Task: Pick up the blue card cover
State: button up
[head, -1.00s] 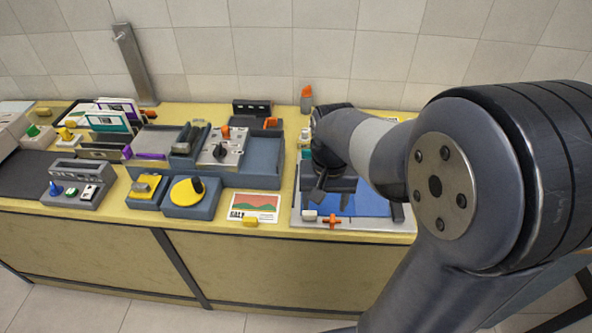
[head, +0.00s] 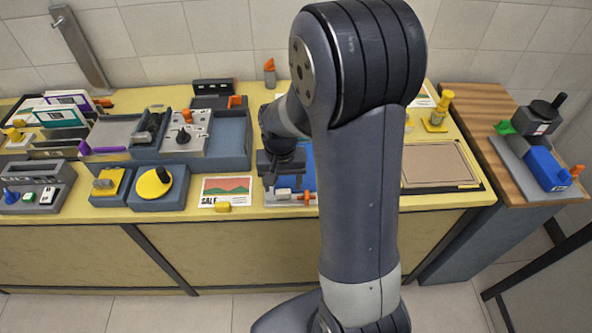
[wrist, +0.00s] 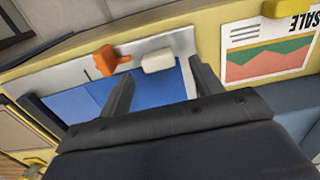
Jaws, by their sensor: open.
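The blue card cover is a flat blue sheet on a pale grey board. In the head view a strip of the cover (head: 308,158) shows between my gripper and my arm, which hides most of it. In the wrist view the cover (wrist: 150,90) lies beyond and between my fingers, with a dark line across its left part. My gripper (wrist: 161,76) is open and empty, above the cover's edge near the sale sheet. In the head view my gripper (head: 271,182) hangs at the board's left side. Its exact height above the cover is unclear.
An orange clip (wrist: 107,60) and a white block (wrist: 158,61) sit along the board's near edge. A sale sheet (head: 228,190) with a yellow block (head: 223,207) lies to the left. A blue-grey machine (head: 233,140) stands behind. A wooden side table (head: 470,110) is at right.

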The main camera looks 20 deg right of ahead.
jog(key=shift+f, duration=0.95)
jog(key=c, duration=1.1)
